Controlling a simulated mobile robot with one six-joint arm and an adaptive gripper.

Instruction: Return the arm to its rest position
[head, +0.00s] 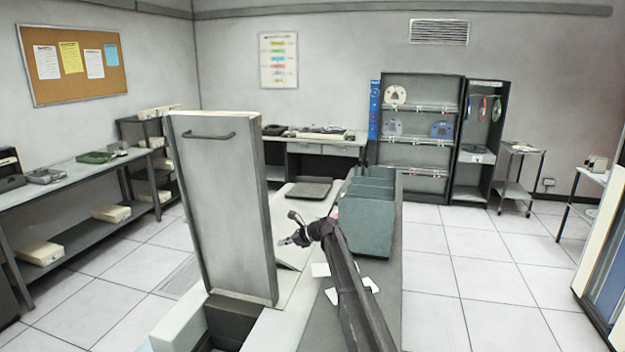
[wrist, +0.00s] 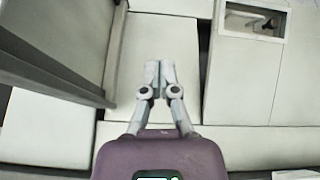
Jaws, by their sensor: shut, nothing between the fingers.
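My arm (head: 355,290) reaches up from the bottom of the head view and bends left at the wrist. My gripper (head: 286,241) points left above the pale machine top, close to the upright grey panel with a handle (head: 225,215). In the wrist view my gripper (wrist: 160,75) is shut, with its fingertips together and nothing held. Pale machine surfaces lie beneath it there. I cannot tell its exact height over them.
A grey-green divided bin (head: 367,225) stands just right of my wrist. White cards (head: 320,270) lie on the dark counter around my arm. In the wrist view, a recessed slot (wrist: 256,18) is at upper right. Open tiled floor (head: 490,285) lies right of the counter.

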